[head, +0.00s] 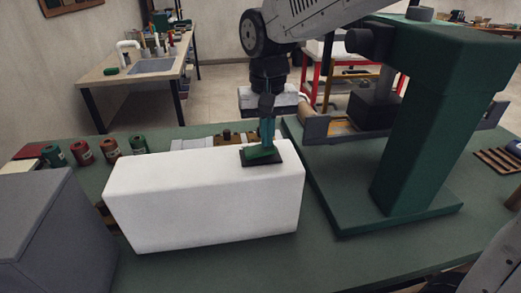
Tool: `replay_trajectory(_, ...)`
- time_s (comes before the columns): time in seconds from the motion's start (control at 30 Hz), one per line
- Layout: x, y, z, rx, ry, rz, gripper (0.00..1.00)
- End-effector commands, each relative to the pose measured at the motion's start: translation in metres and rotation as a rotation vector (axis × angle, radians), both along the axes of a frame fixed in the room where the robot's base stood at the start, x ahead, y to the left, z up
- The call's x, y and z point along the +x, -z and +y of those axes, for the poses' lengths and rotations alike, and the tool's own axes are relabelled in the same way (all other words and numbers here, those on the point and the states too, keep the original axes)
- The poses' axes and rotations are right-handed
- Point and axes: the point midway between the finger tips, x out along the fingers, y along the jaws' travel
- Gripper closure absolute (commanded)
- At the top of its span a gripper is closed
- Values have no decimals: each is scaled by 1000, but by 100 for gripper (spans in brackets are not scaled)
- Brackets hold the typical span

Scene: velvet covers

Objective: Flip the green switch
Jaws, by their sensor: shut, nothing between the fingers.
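The green switch (259,155) is a small green piece on a dark base plate. It sits on top of a white block (200,205) near the middle of the head view. My gripper (267,141) points down from above, with its teal fingers shut and empty. The fingertips are at the switch; I cannot tell whether they touch it or are just behind it. The fingers hide part of the switch.
A large green press-like stand (405,140) rises close on the right. A grey box (52,235) stands at the left. Several small cans (82,152) line the back left of the green table (350,262).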

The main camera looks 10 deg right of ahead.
Motion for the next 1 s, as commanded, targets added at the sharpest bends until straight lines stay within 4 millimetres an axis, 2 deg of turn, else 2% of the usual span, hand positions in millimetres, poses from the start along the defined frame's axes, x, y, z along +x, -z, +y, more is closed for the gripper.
replay_trajectory(0.57,0,7,0,0,0,1,100)
replay_trajectory(1.0,0,-26,0,0,0,-1,100)
